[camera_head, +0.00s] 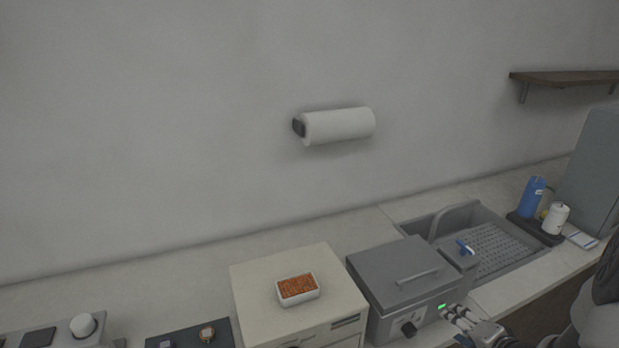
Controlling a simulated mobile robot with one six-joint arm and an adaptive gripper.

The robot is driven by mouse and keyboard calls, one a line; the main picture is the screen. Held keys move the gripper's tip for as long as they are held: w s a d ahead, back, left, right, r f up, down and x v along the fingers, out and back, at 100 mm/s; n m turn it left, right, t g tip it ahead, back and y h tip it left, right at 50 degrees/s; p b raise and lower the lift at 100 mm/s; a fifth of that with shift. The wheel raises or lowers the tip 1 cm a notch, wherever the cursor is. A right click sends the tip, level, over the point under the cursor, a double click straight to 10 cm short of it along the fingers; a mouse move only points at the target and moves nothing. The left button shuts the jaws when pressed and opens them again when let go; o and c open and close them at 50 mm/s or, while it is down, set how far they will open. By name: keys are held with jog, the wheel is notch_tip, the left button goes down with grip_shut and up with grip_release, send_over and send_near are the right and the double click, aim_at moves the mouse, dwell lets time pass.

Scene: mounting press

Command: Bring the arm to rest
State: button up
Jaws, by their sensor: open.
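My gripper (457,316) shows at the bottom right in the head view.
A cream box (256,293) bears a white dish (298,298) of orange-brown granules. A grey sink basin (500,258) lies behind right. A blue bottle (531,197) and white bottle (555,219) stand on a dark tray. A paper roll (340,125) hangs on the wall.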

notch_tip(320, 180, up, 11)
jog(key=a+n+g+h, duration=0.2)
jog(key=n+h, duration=0.1)
jog(key=h, duration=0.1)
jog(key=s+a+r+n+g, duration=0.1)
jog(key=s+a+r+n, duration=0.2)
jog(key=s+a+r, duration=0.4)
jog(key=s+a+r+n+g+y, duration=0.1)
jog(key=s+a+r+n, duration=0.1)
jog(key=s+a, duration=0.5)
jog(key=s+a+r+n+g+y, duration=0.1)
jog(key=s+a+r+n+g, duration=0.1)
jog(key=s+a, duration=0.5)
jog(key=s+r+n, duration=0.1)
jog(key=s, duration=0.2)
jog(key=shift+s+a+y, duration=0.15)
jog(key=shift+a+y, duration=0.25)
jog(key=shift+r, duration=0.15)
dwell(4.2)
